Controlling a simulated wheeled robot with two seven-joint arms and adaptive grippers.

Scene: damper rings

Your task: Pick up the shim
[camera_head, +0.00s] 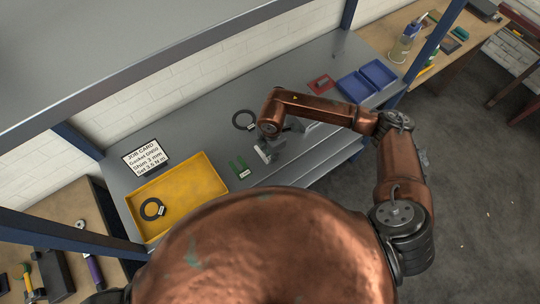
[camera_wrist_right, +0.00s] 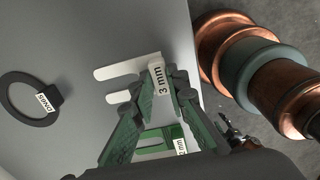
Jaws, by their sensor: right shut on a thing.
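The white fork-shaped shim (camera_wrist_right: 118,73) has a tab marked "3 mm" and sits between the fingertips of my right gripper (camera_wrist_right: 166,86) in the right wrist view. The gripper is shut on it at the tab. In the head view the white shim (camera_head: 262,154) shows at the tip of my right gripper (camera_head: 269,148), over the grey bench. I cannot tell whether it touches the bench. A green shim (camera_head: 238,167) lies just left of the gripper; it also shows below the fingers in the wrist view (camera_wrist_right: 150,134). My left gripper is not in view.
A black ring (camera_head: 236,121) lies behind the gripper. A yellow tray (camera_head: 215,183) holds another ring (camera_head: 152,209). A job card (camera_head: 146,157) reads "Shim 3 mm". A red piece (camera_head: 321,84) and blue bins (camera_head: 355,87) stand at back right.

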